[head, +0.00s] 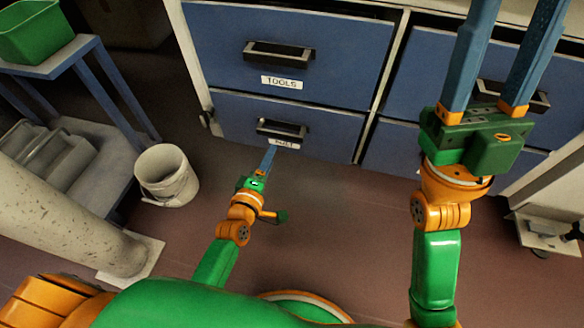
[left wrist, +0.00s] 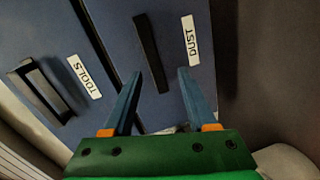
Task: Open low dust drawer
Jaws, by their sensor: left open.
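The blue low dust drawer (head: 335,135) is in the lower left of the cabinet in the head view and looks shut, flush with the front. Its dark bar handle (head: 282,129) sits above a white DUST label, partly covered by my left fingers. In the left wrist view the dust handle (left wrist: 150,52) lies ahead of and between the open fingers of my left gripper (left wrist: 160,71); I cannot tell whether they touch it. In the head view my left gripper (head: 269,158) is just below the handle. My right gripper (head: 507,45) is open and empty, its fingertips cut off by the top edge.
The TOOLS drawer (head: 350,50) is directly above, with its own protruding handle (head: 278,55). A white bucket (head: 166,175) stands on the floor at left, near a blue-legged table (head: 45,65) with a green bin (head: 35,30).

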